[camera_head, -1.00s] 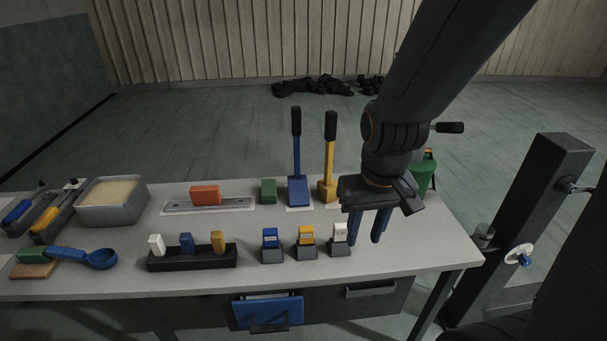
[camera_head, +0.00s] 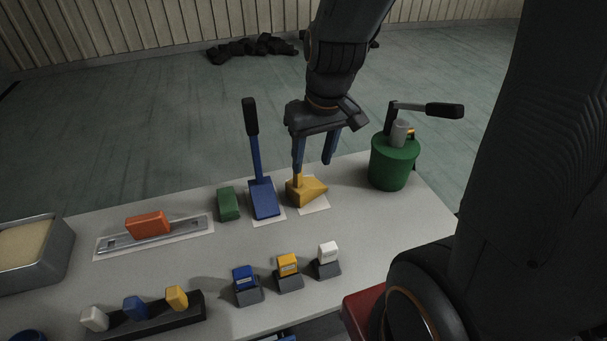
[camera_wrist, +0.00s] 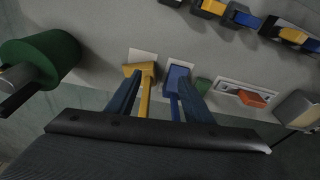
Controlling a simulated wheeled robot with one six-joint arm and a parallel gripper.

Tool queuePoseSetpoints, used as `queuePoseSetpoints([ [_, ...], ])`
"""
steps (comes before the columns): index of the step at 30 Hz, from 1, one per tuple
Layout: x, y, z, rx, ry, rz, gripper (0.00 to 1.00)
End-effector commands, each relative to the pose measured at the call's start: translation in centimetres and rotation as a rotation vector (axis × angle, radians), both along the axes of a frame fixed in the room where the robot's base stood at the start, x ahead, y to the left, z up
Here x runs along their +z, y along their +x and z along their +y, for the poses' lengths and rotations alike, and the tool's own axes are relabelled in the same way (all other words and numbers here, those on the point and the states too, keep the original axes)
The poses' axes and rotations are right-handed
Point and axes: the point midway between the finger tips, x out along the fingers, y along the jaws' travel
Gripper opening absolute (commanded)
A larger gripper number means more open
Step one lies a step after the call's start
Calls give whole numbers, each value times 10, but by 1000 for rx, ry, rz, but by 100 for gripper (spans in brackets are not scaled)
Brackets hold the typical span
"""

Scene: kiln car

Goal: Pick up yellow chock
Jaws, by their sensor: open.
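The yellow chock (camera_head: 308,190) is a wedge on a white sheet at the back of the table. In the head view my gripper (camera_head: 313,167) is open, fingers pointing down, above and behind the wedge. The left finger overlaps the chock's upright handle, most of which is hidden. In the wrist view the yellow chock (camera_wrist: 133,69) lies beyond the fingertips, and its yellow handle shows between the open fingers (camera_wrist: 158,76), nearer the left one. The blue chock (camera_head: 264,199) stands just left; its handle also shows between the fingers in the wrist view. I see no clear contact.
A green canister (camera_head: 392,165) with a dark-handled tool stands to the right. A green block (camera_head: 228,204) and an orange block (camera_head: 148,224) are to the left. Several small blue, yellow and white pieces stand in front. Bare table lies between.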

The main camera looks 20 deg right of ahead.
Motion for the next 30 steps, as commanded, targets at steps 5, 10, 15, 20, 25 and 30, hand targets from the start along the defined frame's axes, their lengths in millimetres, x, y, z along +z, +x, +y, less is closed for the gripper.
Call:
queuePoseSetpoints([
  [5, 34, 72, -5, 143, 23, -108, 47],
  [10, 55, 112, -8, 235, 25, -179, 47],
  [15, 61, 124, -8, 270, 24, -202, 47],
  [20, 52, 126, -6, 271, 26, -200, 47],
  [25, 38, 131, -3, 273, 25, -199, 47],
  [30, 25, 133, -2, 271, 26, -197, 47],
])
